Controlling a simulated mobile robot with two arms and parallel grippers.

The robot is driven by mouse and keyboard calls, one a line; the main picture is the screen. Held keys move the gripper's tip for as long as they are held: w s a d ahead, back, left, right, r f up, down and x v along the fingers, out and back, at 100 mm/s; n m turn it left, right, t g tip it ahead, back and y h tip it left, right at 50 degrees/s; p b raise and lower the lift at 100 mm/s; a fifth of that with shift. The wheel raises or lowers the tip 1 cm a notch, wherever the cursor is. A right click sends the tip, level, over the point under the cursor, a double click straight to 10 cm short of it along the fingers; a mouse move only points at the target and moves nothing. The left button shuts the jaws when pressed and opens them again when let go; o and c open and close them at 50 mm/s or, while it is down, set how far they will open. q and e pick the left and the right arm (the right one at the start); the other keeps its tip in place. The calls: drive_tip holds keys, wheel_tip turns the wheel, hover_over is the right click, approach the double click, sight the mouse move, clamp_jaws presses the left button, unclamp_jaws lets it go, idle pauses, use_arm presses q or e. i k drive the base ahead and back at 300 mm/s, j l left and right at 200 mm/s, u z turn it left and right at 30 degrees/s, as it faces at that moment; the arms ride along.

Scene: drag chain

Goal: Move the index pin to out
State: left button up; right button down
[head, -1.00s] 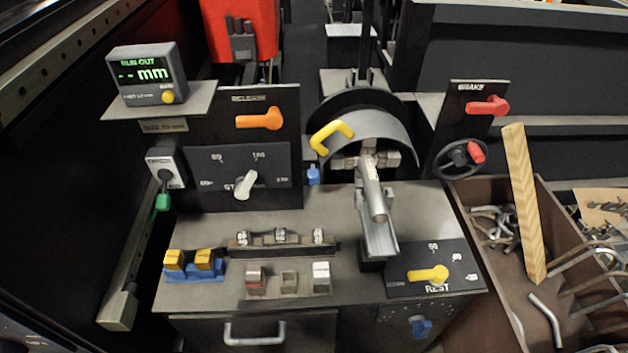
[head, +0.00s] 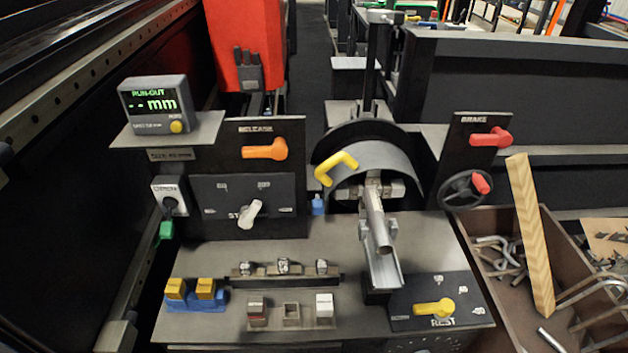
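No part carries a label that I can read as index pin. A small blue knob (head: 318,205) sits at the left side of the chuck (head: 368,190), below the yellow guard handle (head: 336,167); it may be the pin, but I cannot tell, nor whether it is in or out. A metal tube (head: 376,220) points out from the chuck over a sloped metal trough (head: 382,265). Neither of my grippers shows in the head view.
A panel with an orange release lever (head: 265,149) and a white knob (head: 250,212) stands left of the chuck. The red brake lever (head: 490,138) and handwheel (head: 466,190) are right. A yellow rest lever (head: 434,308) is at the front. A bin (head: 478,292) with bent rods and a plank (head: 530,235) is at far right.

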sight(317, 204)
drive_tip(key=k+l, duration=0.15)
drive_tip(key=l, duration=0.2)
drive_tip(key=k+l+u, duration=0.1)
drive_tip(key=l, duration=0.25)
drive_tip(key=k+l, duration=0.15)
drive_tip(key=l, duration=0.15)
drive_tip(key=k+l+u, duration=0.1)
drive_tip(key=l, duration=0.25)
